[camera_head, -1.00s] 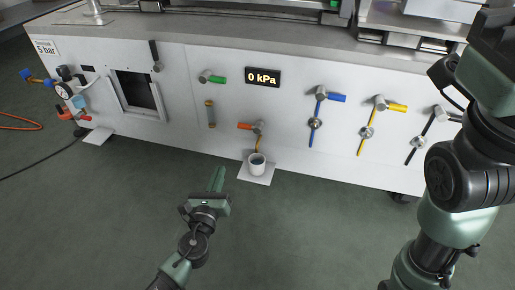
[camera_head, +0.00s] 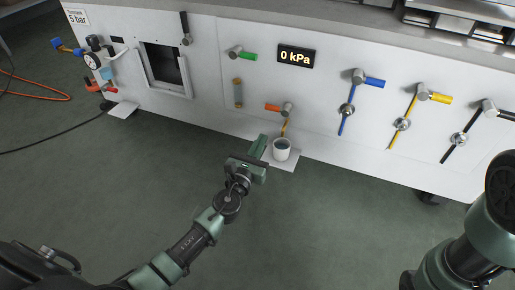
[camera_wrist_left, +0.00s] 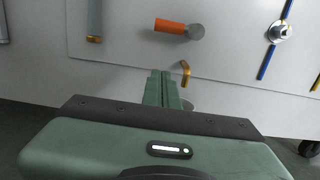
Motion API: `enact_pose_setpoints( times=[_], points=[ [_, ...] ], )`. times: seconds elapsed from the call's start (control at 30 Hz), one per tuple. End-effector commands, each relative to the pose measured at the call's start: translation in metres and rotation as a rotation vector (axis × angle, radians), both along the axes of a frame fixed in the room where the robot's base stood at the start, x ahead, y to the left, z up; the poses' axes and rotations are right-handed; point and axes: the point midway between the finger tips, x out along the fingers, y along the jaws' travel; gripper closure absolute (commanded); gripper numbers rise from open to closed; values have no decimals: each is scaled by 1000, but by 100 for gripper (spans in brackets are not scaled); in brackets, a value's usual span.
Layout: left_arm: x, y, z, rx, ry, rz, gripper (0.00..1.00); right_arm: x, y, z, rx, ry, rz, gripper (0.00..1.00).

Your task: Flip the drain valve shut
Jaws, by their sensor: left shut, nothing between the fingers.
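The drain valve on the white panel appears to be the one with the orange handle (camera_head: 272,107), above a cup. Its handle points left, roughly level, from a grey hub (camera_head: 287,109), with a thin brass spout below. The orange handle shows near the top of the left wrist view (camera_wrist_left: 170,26). My left gripper (camera_head: 262,141) is shut and empty, below and left of the valve and apart from it in the head view. In the wrist view its fingertips (camera_wrist_left: 161,75) point toward the panel, below the handle. My right gripper is out of view.
A green-handled valve (camera_head: 247,56), a sight tube (camera_head: 238,93) and blue, yellow and black levers share the panel. A display (camera_head: 296,56) reads 0 kPa. The floor in front is open.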

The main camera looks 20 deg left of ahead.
Motion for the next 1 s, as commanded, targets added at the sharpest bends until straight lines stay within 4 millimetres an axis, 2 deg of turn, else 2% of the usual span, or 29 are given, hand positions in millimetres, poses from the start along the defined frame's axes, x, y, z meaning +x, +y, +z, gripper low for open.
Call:
enact_pose_setpoints(
  times=[0.03,0.23,0.3,0.5,1.0],
  points=[
    [13,-1,0,-1,-3,0,100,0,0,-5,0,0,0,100],
    [54,-3,2,-1,-3,-1,100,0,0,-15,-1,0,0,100],
    [53,-2,24,-2,-2,-2,100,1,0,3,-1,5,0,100],
    [56,-2,39,0,0,0,100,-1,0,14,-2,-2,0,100],
    [57,-2,42,4,0,-1,100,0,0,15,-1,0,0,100]
  ],
)
